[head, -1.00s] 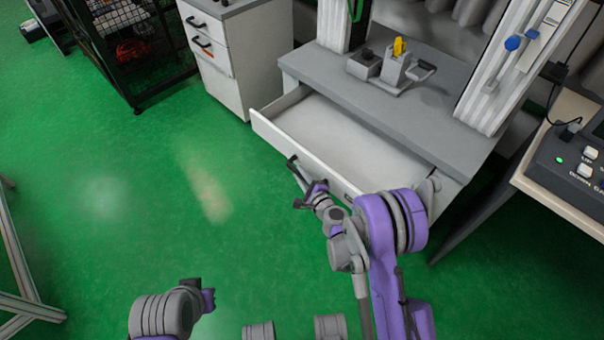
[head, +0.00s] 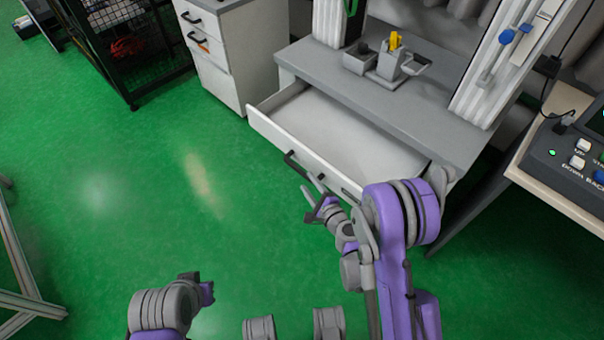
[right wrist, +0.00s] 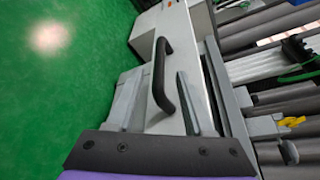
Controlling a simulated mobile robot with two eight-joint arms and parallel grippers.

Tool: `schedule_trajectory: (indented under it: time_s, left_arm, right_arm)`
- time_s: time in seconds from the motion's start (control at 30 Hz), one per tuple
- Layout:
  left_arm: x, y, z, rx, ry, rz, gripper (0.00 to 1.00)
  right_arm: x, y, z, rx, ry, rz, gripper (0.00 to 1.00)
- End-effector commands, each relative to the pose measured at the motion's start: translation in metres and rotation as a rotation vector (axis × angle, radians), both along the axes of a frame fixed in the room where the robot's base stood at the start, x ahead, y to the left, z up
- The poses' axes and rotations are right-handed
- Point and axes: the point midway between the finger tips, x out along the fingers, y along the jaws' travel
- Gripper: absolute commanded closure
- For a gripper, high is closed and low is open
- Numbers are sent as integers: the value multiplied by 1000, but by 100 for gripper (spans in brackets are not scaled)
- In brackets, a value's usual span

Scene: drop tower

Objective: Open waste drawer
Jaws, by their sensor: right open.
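The waste drawer (head: 272,132) is a white drawer under the grey bench top, pulled well out and empty inside in the head view. Its dark bar handle (head: 301,168) sits on the front panel; it also shows in the right wrist view (right wrist: 161,75). My right gripper (head: 314,196) is open and empty, just in front of the drawer front and a little apart from the handle. In the right wrist view the handle lies ahead between the gripper's fingers. My left arm shows at the bottom left of the head view, but its fingertips cannot be made out clearly.
A white drawer cabinet (head: 219,62) stands to the left of the bench. A fixture with a yellow part (head: 394,41) is on the bench top (head: 420,115). A control box (head: 575,150) sits on a table at right.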

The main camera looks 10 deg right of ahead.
Motion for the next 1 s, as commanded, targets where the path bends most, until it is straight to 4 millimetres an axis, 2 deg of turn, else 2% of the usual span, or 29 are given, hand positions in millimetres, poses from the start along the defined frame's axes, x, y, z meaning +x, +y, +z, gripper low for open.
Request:
schedule_trajectory:
  time_s: [0.1,0.23,1.0]
  left_arm:
    - [3,0,-18,0,5,0,100]
    - [4,0,-26,0,7,0,100]
    - [4,0,-28,0,7,0,100]
  right_arm:
    - [-11,-4,-2,1,2,1,48]
    - [-20,-7,2,1,1,0,48]
    - [-24,-6,10,-27,-2,16,48]
